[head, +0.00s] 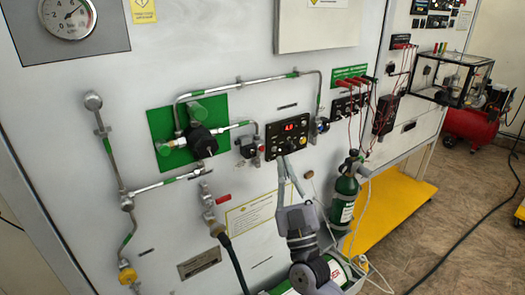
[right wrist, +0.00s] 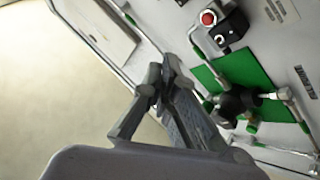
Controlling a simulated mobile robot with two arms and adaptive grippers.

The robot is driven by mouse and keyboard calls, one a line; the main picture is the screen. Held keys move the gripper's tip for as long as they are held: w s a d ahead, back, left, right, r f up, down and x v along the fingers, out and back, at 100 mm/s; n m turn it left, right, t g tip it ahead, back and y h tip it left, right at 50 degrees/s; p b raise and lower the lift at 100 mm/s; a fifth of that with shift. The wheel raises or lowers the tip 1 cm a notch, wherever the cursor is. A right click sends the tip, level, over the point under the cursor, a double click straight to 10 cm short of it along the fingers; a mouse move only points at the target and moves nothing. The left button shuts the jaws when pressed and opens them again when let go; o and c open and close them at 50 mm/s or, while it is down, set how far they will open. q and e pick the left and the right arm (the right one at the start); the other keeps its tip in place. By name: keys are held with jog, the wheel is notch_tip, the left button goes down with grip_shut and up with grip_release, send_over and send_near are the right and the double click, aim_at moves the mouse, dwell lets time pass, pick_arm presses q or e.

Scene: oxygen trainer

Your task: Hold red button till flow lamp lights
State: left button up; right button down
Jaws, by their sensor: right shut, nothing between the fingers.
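A black control box (head: 287,136) with a lit red display sits on the white panel in the head view. I cannot pick out the red button or a lit flow lamp on it. My right gripper (head: 284,160) is shut and empty, its fingertips pointing up at the lower edge of this box. I cannot tell whether they touch it. In the right wrist view the closed fingers (right wrist: 167,82) show in front of the panel. A round red part (right wrist: 208,18) on a small dark box shows there, apart from the fingers. My left gripper is not in view.
A green plate (head: 158,124) with a black valve and metal pipes is left of the control box. Red leads (head: 367,100) hang to its right. A green cylinder (head: 343,200) stands beside my right arm. A yellow base (head: 395,205) lies lower right.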

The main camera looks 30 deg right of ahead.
aim_at(262, 149)
jog(key=w, duration=0.5)
jog(key=shift+w+a, duration=0.2)
dwell(1.3)
jog(key=shift+w, duration=0.4)
jog(key=shift+w, duration=0.35)
dwell(0.6)
jog(key=shift+s, duration=0.15)
dwell(1.6)
jog(key=shift+s, duration=0.65)
